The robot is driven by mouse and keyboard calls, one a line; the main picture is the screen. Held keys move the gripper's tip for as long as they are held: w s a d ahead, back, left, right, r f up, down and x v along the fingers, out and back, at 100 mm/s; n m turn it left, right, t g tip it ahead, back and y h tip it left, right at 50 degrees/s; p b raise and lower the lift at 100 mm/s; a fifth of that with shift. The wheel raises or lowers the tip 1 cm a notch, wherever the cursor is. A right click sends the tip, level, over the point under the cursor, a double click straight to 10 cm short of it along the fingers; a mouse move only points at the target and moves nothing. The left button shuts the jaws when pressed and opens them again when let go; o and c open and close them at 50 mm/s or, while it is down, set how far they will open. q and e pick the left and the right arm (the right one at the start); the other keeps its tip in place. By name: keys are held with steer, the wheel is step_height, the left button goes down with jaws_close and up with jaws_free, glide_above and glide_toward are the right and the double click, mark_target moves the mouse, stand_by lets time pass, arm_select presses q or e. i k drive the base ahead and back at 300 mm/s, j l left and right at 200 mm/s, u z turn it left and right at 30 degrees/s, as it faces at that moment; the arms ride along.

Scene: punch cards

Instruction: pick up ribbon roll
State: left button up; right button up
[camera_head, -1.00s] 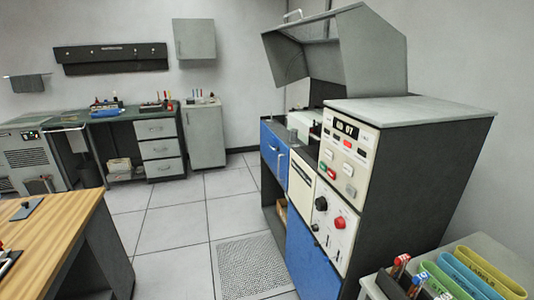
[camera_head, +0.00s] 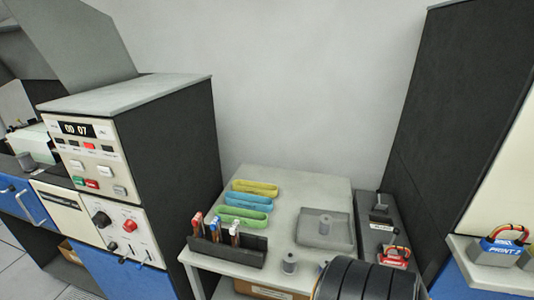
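Several small grey spools that look like ribbon rolls are in view. One spool (camera_head: 289,263) stands upright near the front edge of the light grey table. Another spool (camera_head: 324,224) stands in a shallow grey tray (camera_head: 342,238) on the same table. A third small grey piece (camera_head: 323,266) shows partly at the front edge, beside a dark ribbed shape. A larger grey spool (camera_head: 27,162) sits on the blue machine at the left. I cannot tell which one the task means. Neither of my grippers is in view.
The table (camera_head: 285,184) also holds yellow, blue and green oblong holders (camera_head: 245,201) and a black box of markers (camera_head: 228,249). Tall cabinets flank the table. A dark ribbed shape (camera_head: 365,282) hides its front right.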

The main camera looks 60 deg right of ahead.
mark_target(290, 256)
steer(key=z, duration=2)
steer(key=i+l+z, duration=0.3)
steer(key=k, duration=0.1)
